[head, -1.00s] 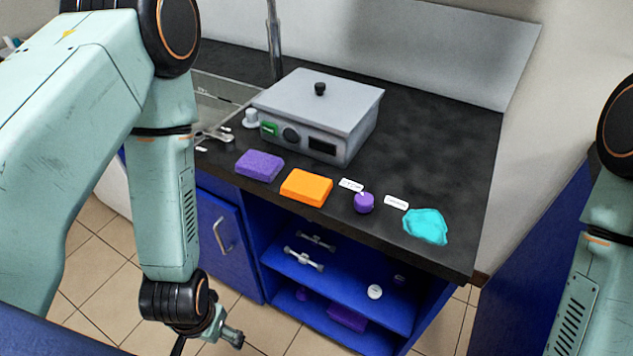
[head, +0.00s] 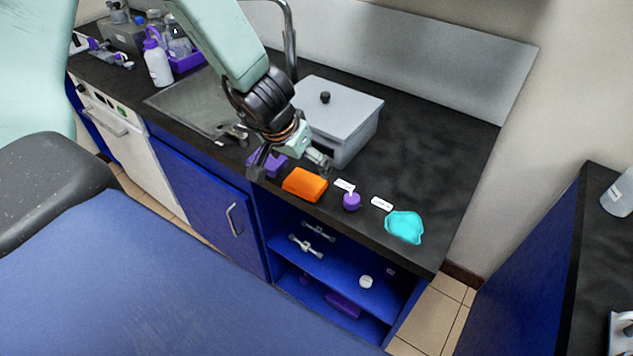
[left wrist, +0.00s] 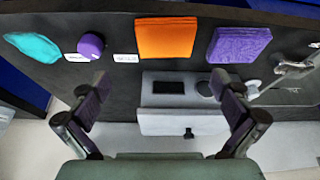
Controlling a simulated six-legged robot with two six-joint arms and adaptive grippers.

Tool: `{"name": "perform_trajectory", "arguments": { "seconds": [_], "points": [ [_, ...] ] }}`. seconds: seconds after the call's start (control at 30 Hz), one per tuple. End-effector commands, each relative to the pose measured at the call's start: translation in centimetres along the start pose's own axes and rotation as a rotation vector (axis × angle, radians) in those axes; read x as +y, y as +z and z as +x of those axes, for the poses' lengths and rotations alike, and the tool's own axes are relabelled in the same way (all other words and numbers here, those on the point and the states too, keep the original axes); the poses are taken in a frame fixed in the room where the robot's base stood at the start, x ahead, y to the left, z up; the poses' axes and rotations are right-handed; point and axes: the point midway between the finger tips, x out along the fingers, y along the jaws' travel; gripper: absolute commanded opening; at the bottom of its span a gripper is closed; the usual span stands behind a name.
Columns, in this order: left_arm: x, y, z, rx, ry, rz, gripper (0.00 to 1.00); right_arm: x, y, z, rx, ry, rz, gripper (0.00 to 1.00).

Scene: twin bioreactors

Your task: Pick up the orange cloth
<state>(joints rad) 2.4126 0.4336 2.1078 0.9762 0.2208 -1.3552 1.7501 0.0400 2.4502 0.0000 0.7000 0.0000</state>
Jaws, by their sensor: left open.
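The orange cloth (head: 304,185) is a folded, block-like pad lying flat near the front edge of the black counter, right of a purple cloth (head: 270,166). My left gripper (head: 291,167) is above the counter just behind the orange cloth, over the front of the grey box, open and empty. In the left wrist view the orange cloth (left wrist: 166,37) lies beyond the spread fingertips (left wrist: 163,85), near the top middle, with nothing touching it. The purple cloth (left wrist: 239,44) lies beside it. My right gripper is out of view.
A grey lidded box (head: 340,105) stands close behind the cloths. White labels, a purple knob-like object (head: 351,201) and a crumpled cyan cloth (head: 404,227) lie to the right. A sink (head: 190,105) and tap are left. Open blue shelves (head: 320,260) sit below the counter edge.

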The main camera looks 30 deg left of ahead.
Motion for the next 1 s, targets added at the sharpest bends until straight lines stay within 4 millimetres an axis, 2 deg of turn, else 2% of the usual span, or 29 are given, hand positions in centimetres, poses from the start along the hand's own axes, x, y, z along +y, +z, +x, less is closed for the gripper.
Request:
{"name": "perform_trajectory", "arguments": {
  "seconds": [0.23,0.47,0.83,1.0],
  "points": [
    [-0.6,0.3,2.3,0.0,-0.003,-0.006,1.0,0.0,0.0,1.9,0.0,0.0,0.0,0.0],
    [-0.6,0.5,3.2,-0.001,-0.004,-0.004,1.0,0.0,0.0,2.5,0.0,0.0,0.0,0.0],
    [-0.6,0.9,7.2,-0.001,-0.004,0.0,1.0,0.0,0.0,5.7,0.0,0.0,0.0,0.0],
    [-0.5,0.8,7.8,0.0,-0.003,0.001,1.0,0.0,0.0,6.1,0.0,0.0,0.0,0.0]
  ]
}}
